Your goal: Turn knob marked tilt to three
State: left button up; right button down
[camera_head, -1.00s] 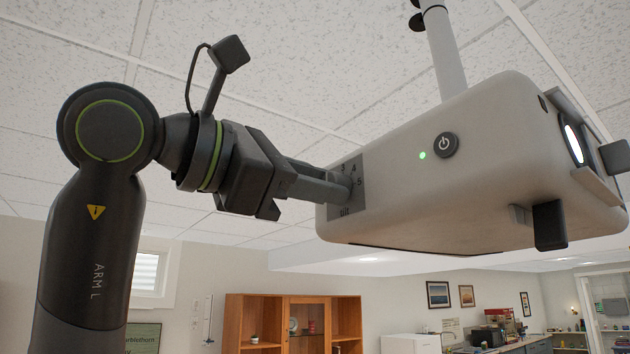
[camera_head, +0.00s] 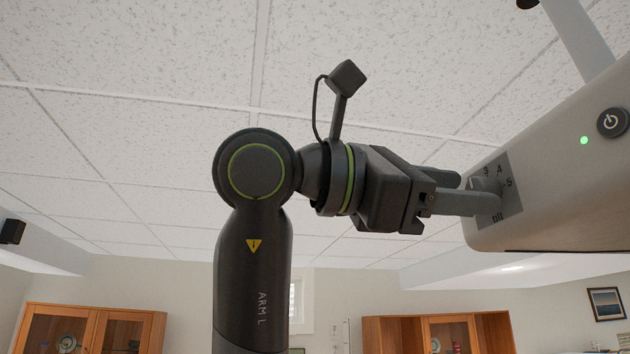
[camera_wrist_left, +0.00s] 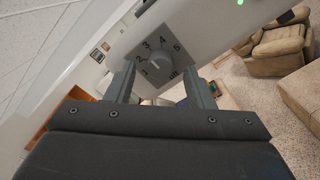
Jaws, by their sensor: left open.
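The tilt knob (camera_wrist_left: 160,58) is a small grey dial in the left wrist view, on a dark plate (camera_wrist_left: 178,47) marked with numbers up to 5 and "tilt". A pale mark on the knob seems to point toward the low-number side, but it is too small to be sure. The plate (camera_head: 512,205) is on the side of a light grey ceiling projector (camera_head: 560,180). My left gripper (camera_head: 488,194) is open, its fingers at the plate. In the wrist view its fingertips (camera_wrist_left: 158,70) lie either side of the knob; contact cannot be told. My right gripper is not in view.
A power button (camera_head: 613,122) and a lit green light (camera_head: 584,140) are on the same projector side. The projector hangs from a ceiling pole (camera_head: 578,35). Wooden cabinets (camera_head: 440,333) stand far below. The space left of my arm is clear.

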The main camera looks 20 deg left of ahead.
pick_arm(q)
jog(key=b+v, duration=0.6)
jog(key=v, duration=1)
jog(key=shift+a, duration=0.1)
